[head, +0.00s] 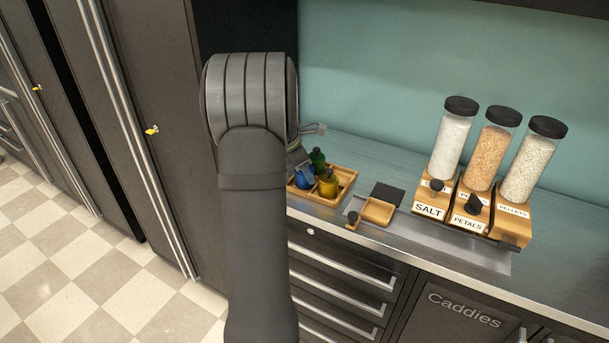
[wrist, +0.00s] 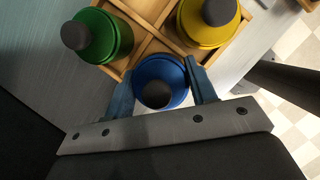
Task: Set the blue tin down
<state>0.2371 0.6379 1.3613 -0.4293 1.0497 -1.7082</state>
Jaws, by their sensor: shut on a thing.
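The blue tin (wrist: 158,75) has a dark round cap and is between the two fingers of my gripper (wrist: 160,88) in the wrist view. My gripper is shut on it. In the head view the blue tin (head: 304,178) shows at the left of the wooden caddy (head: 346,186), partly behind my arm. The tin is at or over the caddy's near-left compartment; I cannot tell whether it touches the bottom. A green tin (head: 317,158) and a yellow tin (head: 328,183) stand in other compartments of the caddy.
A small wooden tray (head: 378,212) and a dark square pad (head: 387,194) lie right of the caddy. Three dispensers, including one labelled SALT (head: 450,140), stand farther right. The counter's front edge (head: 330,216) is close to the caddy.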

